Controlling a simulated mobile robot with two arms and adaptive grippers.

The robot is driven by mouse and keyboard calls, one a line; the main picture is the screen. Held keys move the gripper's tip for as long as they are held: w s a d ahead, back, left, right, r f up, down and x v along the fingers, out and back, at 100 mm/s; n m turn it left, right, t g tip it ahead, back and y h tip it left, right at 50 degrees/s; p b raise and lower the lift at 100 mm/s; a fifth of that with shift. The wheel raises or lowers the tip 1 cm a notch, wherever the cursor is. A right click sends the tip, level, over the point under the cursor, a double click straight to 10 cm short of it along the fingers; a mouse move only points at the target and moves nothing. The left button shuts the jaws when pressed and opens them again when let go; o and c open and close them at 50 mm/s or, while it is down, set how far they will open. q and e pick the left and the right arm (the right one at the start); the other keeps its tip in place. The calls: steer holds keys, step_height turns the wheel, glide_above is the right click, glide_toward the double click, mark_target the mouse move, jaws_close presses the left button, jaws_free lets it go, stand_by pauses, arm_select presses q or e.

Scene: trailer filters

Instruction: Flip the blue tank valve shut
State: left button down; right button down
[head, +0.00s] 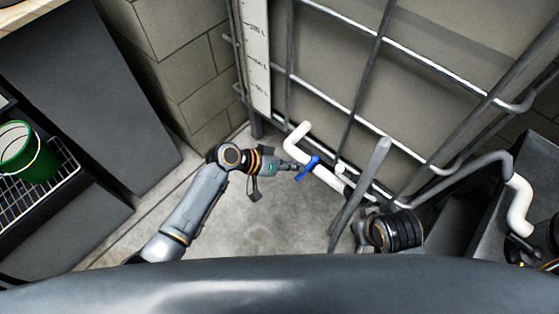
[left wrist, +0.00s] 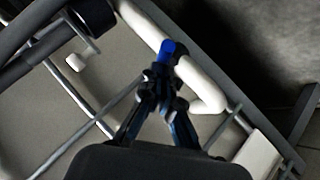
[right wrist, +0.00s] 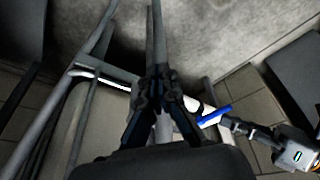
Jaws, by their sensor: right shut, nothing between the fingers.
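The blue valve handle (head: 310,164) sits on a white pipe (head: 326,178) at the foot of the caged tank (head: 345,75). My left gripper (head: 297,166) reaches it from the left, its fingertips close to or touching the handle. In the left wrist view the blue handle (left wrist: 168,48) shows just beyond the nearly converged fingertips (left wrist: 164,73); whether they grip it is unclear. My right gripper (right wrist: 160,76) is shut and empty, over a grey bar. The blue handle (right wrist: 214,116) lies to its right in that view, apart from it. In the head view, its fingertips are hard to make out.
A grey bar (head: 360,190) slants up beside the pipe, near my right wrist. Metal cage bars (head: 357,88) close off the tank side. A green bucket (head: 28,158) stands on a wire rack at the left. Bare concrete floor (head: 265,218) lies in the middle.

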arm_select(q)
steer(key=shift+s+d+f, duration=0.1)
steer(key=shift+s+f, duration=0.4)
steer(key=shift+s, duration=0.1)
arm_select(e)
steer(key=shift+f, duration=0.7)
steer(key=shift+d, duration=0.1)
arm_select(q)
steer(key=shift+w, duration=0.1)
steer(key=shift+w+a+r+b, duration=0.1)
steer(key=shift+w+b, duration=0.1)
steer(key=shift+w, duration=0.2)
steer(key=shift+w+a+b, duration=0.1)
steer(key=shift+w+b, duration=0.05)
steer(key=shift+w, duration=0.2)
arm_select(e)
steer(key=v, duration=0.3)
steer(key=shift+w+r, duration=0.15)
steer(key=shift+r, duration=0.2)
